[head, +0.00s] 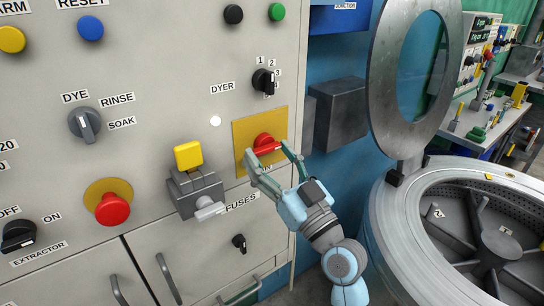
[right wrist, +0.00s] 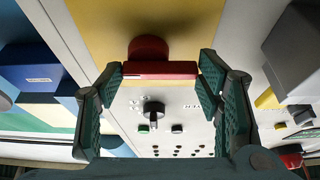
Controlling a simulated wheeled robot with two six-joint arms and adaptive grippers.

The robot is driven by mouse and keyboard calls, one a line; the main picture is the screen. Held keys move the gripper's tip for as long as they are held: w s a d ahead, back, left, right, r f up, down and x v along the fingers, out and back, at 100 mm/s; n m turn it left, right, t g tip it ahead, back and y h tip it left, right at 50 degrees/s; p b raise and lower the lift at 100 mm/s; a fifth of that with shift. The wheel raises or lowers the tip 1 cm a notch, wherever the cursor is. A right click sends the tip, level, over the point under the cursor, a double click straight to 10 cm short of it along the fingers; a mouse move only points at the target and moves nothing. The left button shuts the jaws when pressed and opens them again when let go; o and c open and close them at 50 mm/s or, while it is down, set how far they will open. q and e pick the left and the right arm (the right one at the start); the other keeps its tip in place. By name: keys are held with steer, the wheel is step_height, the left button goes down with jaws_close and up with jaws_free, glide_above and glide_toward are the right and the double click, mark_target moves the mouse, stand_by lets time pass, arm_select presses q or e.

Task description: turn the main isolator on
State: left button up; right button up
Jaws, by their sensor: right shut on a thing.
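The main isolator is a red rotary handle (head: 263,140) on a yellow plate (head: 243,130) at the right of the grey panel. My right gripper (head: 267,153) is at the handle, with a finger at each end of its red bar. In the right wrist view the red bar (right wrist: 160,70) lies level between the fingertips, and the gripper is shut on it. A label below the plate is partly covered by the gripper; its end seems to read "ON". My left gripper is not in view.
Left of the isolator is a fuse box with a yellow block (head: 188,155) and a white handle. A dyer selector (head: 263,81) sits above. A dark grey box (head: 340,117) stands to the right, beside the large drum (head: 470,172) and its raised ring lid (head: 383,85).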

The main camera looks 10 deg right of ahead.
steer(key=o, duration=1.2)
steer(key=shift+c, duration=0.2)
steer(key=v, duration=1.2)
steer(key=shift+w, duration=0.1)
